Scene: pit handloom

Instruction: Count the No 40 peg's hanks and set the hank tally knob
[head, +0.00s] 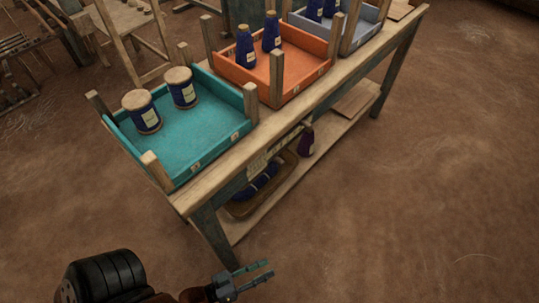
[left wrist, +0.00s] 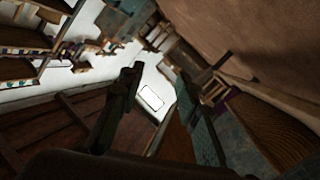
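I cannot make out the No 40 peg, its hanks or the hank tally knob in either view. My left gripper (head: 269,268) is at the bottom of the head view, low over the floor in front of the bench. Its two fingers are apart with nothing between them. In the left wrist view the fingers of the left gripper (left wrist: 160,80) also stand apart, before a tilted, dim view of the room. My right gripper is not in view.
A wooden bench (head: 300,118) carries a teal tray (head: 190,137) with two blue spools, an orange tray (head: 292,78) with two blue cones and a grey tray (head: 366,27). Its lower shelf holds a brown basket (head: 236,209) and a purple cone (head: 307,141). The floor at right is clear.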

